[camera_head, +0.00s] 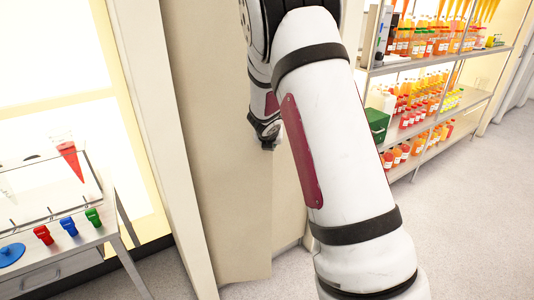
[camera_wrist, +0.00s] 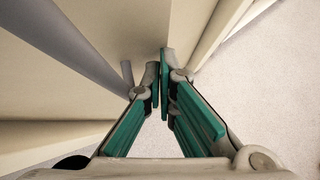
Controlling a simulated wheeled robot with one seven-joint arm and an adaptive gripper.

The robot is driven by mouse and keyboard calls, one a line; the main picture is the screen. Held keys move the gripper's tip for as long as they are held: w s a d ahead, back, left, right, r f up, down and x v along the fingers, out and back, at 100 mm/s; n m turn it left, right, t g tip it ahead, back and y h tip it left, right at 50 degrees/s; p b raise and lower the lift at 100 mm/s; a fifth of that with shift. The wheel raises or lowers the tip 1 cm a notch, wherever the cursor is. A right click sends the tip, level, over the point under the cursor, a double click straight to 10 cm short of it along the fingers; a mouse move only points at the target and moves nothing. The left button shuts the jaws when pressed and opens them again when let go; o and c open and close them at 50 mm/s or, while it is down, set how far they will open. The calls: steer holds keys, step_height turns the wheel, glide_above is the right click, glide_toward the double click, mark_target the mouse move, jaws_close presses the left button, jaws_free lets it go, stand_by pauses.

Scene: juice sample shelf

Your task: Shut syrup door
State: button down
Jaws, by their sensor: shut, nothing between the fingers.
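A tall, plain beige panel (camera_head: 230,200) stands in the middle of the head view, and it looks like the syrup door. My arm hides its right part, and I cannot tell how far open it is. My gripper (camera_wrist: 161,75) is shut and empty in the wrist view, its fingertips together close to beige panel faces (camera_wrist: 125,22). I cannot tell whether the tips touch them. A long grey bar (camera_wrist: 72,45), perhaps a handle, runs along the beige surface left of the fingers. In the head view the fingertips are hidden.
A metal shelf (camera_head: 445,102) with several rows of juice bottles and a green box (camera_head: 377,122) stands at the right. A small table (camera_head: 62,245) with coloured clips and a red-filled cone (camera_head: 68,153) is at the left. Grey floor (camera_head: 450,230) is clear at the lower right.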

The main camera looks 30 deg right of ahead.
steer(key=w+d+n+t+y+b, duration=0.1)
steer(key=w+d+n+y+b, duration=0.1)
steer(key=w, duration=0.4)
steer(key=w+d+n+t+y+b, duration=0.1)
steer(key=w+d+n+y+b, duration=0.1)
steer(key=w+n+b, duration=0.2)
steer(key=shift+w+d+n+y+b, duration=0.15)
steer(key=shift+w+n+y+b, duration=0.15)
steer(key=shift+w, duration=0.9)
steer(key=shift+w+r, duration=0.1)
steer(key=shift+r, duration=0.15)
